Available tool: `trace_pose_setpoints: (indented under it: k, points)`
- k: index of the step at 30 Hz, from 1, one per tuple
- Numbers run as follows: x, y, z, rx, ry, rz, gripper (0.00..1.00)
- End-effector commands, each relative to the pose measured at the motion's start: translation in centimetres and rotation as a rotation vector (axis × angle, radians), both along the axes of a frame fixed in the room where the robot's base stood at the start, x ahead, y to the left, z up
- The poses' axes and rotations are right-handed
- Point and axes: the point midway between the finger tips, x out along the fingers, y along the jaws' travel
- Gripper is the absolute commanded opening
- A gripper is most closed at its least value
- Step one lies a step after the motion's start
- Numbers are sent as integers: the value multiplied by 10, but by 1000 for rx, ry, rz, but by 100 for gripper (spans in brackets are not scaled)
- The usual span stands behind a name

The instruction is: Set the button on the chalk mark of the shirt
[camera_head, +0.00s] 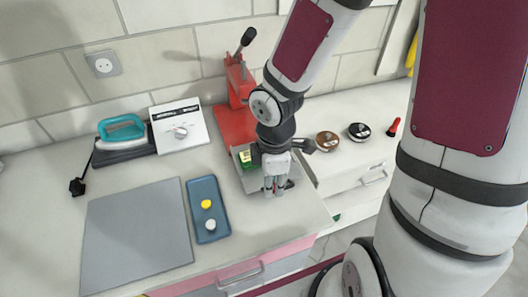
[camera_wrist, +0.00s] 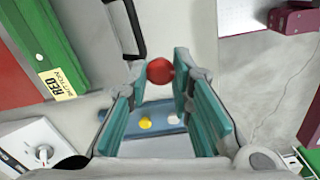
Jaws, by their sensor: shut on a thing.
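My gripper (camera_head: 275,186) is over the counter in front of the red press, pointing down. In the wrist view its teal-padded fingers (camera_wrist: 166,80) are shut on a round red button (camera_wrist: 159,71) at their tips. The red button cannot be made out in the head view. A blue tray (camera_head: 221,186) lies left of my gripper with a yellow button (camera_head: 206,204) and a white button (camera_head: 210,225) in it. The tray also shows beyond the fingers in the wrist view (camera_wrist: 150,107). I cannot make out a shirt or chalk mark in either view.
A grey board (camera_head: 137,238) lies flat left of the tray. A red lever press (camera_head: 238,90) stands behind my gripper, with a green box (camera_wrist: 50,45) labelled for red buttons near it. An iron (camera_head: 122,133) and a white dial unit (camera_head: 180,125) stand at the back left.

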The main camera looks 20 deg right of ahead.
Motion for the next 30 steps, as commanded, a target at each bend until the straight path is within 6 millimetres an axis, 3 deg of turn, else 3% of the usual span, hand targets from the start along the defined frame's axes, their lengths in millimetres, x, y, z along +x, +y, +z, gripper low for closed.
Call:
trace_pose_setpoints:
  k: [4,11,24,30]
  points:
    - [-3,-24,11,0,0,-3,10]
    - [5,-35,13,3,0,4,10]
    - [107,-34,3,3,1,5,10]
    - [144,-34,0,2,2,4,10]
